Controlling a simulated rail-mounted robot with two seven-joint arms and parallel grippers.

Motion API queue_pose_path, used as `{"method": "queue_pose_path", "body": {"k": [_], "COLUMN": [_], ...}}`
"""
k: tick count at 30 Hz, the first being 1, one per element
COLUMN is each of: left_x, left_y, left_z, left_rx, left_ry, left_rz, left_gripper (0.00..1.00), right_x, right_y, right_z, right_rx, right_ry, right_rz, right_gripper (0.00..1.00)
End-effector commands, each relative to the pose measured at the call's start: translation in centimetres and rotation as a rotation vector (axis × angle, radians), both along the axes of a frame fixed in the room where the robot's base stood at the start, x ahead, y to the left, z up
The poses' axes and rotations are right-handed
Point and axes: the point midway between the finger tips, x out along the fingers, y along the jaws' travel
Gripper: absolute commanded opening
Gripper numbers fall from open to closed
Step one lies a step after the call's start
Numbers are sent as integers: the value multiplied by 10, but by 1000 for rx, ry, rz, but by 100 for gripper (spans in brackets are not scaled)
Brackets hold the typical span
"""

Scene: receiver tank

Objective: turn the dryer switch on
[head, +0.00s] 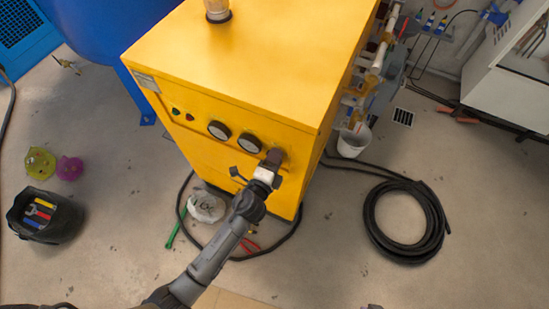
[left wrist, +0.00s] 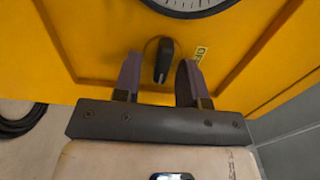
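The yellow dryer cabinet (head: 235,70) stands in the middle of the head view. My left gripper (head: 272,162) is at its front panel, right of the two gauges, and hides the switch in that view. In the left wrist view the dryer switch (left wrist: 164,60) is a black knob, roughly upright, with a partly legible label (left wrist: 200,54) to its right. The open fingers of my left gripper (left wrist: 160,76) stand on either side of the knob, with a gap visible on both sides. My right gripper is not in view.
Two round gauges (head: 219,130) and small green and red lights (head: 176,111) sit on the panel. A black coiled hose (head: 432,220) lies on the floor at right. A white bucket (head: 353,141) stands beside the cabinet. A black bin (head: 65,225) with tools is at left.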

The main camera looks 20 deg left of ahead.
Motion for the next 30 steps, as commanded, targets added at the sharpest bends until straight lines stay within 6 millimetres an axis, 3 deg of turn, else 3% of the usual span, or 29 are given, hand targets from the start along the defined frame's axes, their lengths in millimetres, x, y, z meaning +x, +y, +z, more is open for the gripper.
{"method": "queue_pose_path", "body": {"k": [5, 21, 30], "left_x": [-9, -107, -134], "left_y": [1, 8, 11], "left_z": [-1, -1, -1], "left_rx": [-1, -2, 0], "left_ry": [2, 3, 1], "left_rz": [0, 1, 1], "left_gripper": [38, 38, 38], "right_x": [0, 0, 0], "right_y": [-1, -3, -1], "right_z": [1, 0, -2], "right_rx": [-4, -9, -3], "right_ry": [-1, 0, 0], "right_rz": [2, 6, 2], "right_gripper": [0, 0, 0]}}
